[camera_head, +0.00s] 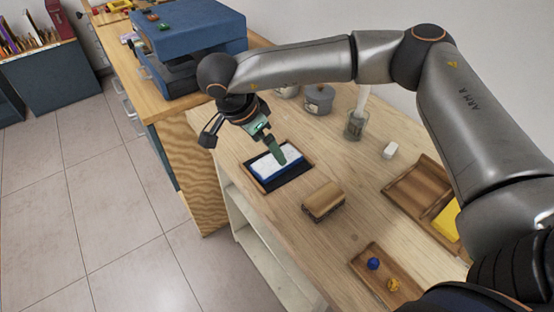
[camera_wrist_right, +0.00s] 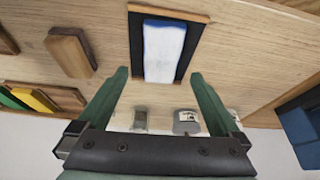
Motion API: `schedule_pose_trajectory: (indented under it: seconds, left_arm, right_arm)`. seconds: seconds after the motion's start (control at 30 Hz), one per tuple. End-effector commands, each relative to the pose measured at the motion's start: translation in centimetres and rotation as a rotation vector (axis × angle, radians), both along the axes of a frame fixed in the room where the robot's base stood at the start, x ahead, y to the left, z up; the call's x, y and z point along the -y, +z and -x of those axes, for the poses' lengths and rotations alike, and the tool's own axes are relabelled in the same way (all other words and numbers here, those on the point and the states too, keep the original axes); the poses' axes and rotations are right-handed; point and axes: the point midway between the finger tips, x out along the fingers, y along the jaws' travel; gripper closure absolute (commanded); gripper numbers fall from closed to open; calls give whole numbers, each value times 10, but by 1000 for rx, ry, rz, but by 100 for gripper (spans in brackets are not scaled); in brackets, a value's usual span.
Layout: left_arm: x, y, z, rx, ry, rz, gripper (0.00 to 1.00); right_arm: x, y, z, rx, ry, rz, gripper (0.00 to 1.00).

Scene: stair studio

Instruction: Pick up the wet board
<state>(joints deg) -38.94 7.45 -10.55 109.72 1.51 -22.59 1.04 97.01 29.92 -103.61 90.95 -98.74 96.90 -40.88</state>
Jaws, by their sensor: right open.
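What I take to be the wet board (camera_head: 268,164) is a flat block with a white top and a blue edge. It lies in a dark, wood-rimmed tray (camera_head: 285,182) near the table's left edge. It also shows in the right wrist view (camera_wrist_right: 163,48), in its tray (camera_wrist_right: 137,38). My right gripper (camera_head: 272,148) is over the board in the head view, and a green finger hides part of it. In the right wrist view my right gripper (camera_wrist_right: 158,76) is open and empty, with the board seen beyond and between its fingertips. My left gripper is not in view.
A brown wooden block (camera_head: 323,201) lies right of the tray. A small tray (camera_head: 372,283) holds blue and yellow balls. A blue machine (camera_head: 190,40) stands on the neighbouring bench.

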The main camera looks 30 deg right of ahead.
Motion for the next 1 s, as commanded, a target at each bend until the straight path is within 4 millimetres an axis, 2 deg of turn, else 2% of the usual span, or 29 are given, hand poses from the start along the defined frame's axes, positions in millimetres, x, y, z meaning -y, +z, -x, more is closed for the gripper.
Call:
schedule_pose_trajectory:
  seconds: [0.2,0.5,0.77,0.83,1.0]
  left_arm:
    - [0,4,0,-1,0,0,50]
    - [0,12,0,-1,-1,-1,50]
    - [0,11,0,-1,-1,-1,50]
    - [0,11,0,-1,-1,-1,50]
    - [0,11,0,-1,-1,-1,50]
  right_arm:
    - [6,-15,-1,-1,-2,0,0]
    - [20,-54,-5,-1,-3,1,0]
    - [21,-58,-6,0,-1,0,0]
    - [21,-58,-6,0,-1,0,5]
    - [21,-58,-6,1,-2,0,24]
